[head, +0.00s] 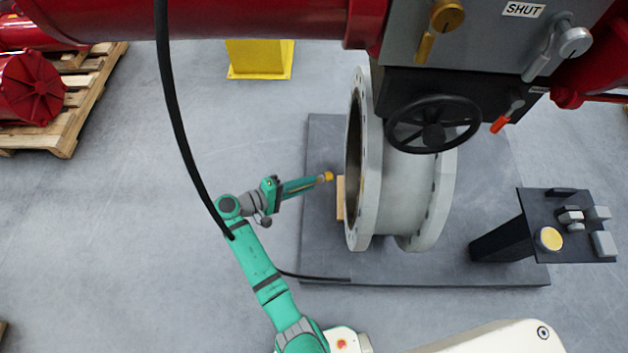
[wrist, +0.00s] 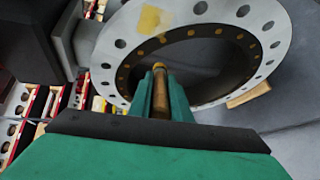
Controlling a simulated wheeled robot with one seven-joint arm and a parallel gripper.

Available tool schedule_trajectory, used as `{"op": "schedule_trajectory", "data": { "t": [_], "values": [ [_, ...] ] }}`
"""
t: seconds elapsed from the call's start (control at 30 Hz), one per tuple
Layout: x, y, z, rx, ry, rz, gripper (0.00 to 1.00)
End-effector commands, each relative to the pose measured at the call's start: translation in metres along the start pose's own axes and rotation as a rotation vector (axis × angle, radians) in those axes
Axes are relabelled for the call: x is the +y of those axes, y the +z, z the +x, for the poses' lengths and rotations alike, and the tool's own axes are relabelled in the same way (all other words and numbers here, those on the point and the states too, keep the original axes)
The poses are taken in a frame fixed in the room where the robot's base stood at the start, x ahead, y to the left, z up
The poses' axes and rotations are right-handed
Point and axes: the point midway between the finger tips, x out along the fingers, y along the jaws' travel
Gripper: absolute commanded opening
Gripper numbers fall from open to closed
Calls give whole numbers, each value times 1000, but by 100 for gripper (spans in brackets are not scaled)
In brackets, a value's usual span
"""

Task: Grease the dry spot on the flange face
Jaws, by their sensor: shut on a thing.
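My gripper (head: 314,181) is shut on a slim brush (wrist: 160,92) with a yellow-orange tip. The tip (head: 328,176) points at the flange from the left, apparently a little apart from it. The grey flange (head: 362,215) stands upright; its face is almost edge-on in the head view. In the wrist view the face (wrist: 115,50) shows a ring of bolt holes around a dark bore. A tan-yellow patch (wrist: 150,19) lies on the face at the upper left; I cannot tell whether it is dry or greased. The brush tip appears in front of the bore's lower left edge.
A dark stand (head: 575,250) at the right holds a round tin with a yellow top (head: 550,238) and several grey pieces. A black handwheel (head: 433,124) and red actuator body (head: 260,20) overhang the flange. A wooden block (head: 340,198) sits by the flange.

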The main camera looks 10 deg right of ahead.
Motion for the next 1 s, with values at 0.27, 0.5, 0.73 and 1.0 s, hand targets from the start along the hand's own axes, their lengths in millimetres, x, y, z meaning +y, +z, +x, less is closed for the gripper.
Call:
{"op": "schedule_trajectory", "data": {
  "t": [0.27,0.5,0.73,1.0],
  "values": [
    [1,4,6,-2,0,0,0],
    [5,16,25,-3,0,0,0],
    [9,29,44,-2,0,1,0],
    [13,39,60,-2,0,0,0]
  ]
}}
